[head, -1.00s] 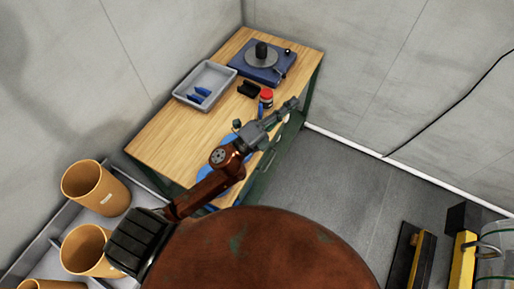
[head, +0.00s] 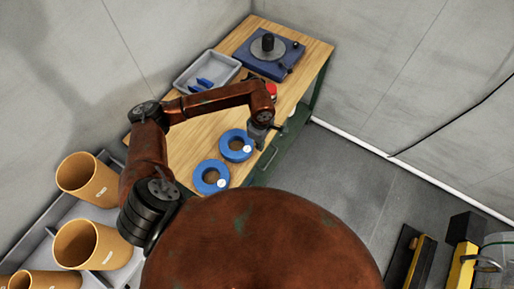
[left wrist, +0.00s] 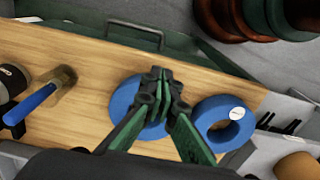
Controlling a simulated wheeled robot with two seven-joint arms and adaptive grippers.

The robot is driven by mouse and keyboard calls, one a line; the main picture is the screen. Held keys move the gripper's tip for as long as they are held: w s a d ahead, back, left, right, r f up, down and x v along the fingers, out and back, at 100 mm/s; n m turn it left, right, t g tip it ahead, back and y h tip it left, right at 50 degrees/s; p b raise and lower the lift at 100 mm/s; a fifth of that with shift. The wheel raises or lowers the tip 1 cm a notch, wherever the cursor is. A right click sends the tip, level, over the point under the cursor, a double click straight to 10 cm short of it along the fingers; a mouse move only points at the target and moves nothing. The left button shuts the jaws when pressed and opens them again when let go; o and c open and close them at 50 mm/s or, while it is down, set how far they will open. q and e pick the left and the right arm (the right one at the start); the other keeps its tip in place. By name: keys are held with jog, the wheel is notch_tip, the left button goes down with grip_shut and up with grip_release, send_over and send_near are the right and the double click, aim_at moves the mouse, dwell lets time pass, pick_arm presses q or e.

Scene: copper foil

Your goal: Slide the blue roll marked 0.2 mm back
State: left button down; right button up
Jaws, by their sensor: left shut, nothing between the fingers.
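Two blue rolls with white labels lie flat on the wooden bench. The farther roll (head: 225,151) is close to my left gripper, and the nearer roll (head: 200,181) lies toward the bench's near end. The label print is too small to read in either view. My left gripper (head: 261,143) is over the bench's right edge, just right of the farther roll. In the left wrist view its shut, empty fingers (left wrist: 161,82) are in front of one roll (left wrist: 124,98) and partly hide it. The other roll (left wrist: 204,113) is right of them. My right gripper is not in view.
The wooden bench (head: 190,140) also holds a grey tray (head: 181,82) with blue-handled tools, a blue turntable-like device (head: 259,63) and a red-topped jar (head: 271,88). A blue-handled tool (left wrist: 35,103) lies left in the wrist view. Orange cylinders (head: 87,178) stand in a grey rack.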

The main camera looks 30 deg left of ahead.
pick_arm(q)
jog(key=a+f+p, duration=0.1)
jog(key=f, duration=0.2)
jog(key=a+f+p, duration=0.1)
jog(key=f, duration=0.2)
jog(key=a+f+p, duration=0.1)
jog(key=f, duration=0.2)
jog(key=shift+a+f, duration=0.25)
jog(key=shift+a, duration=0.1)
jog(key=shift+w, duration=0.1)
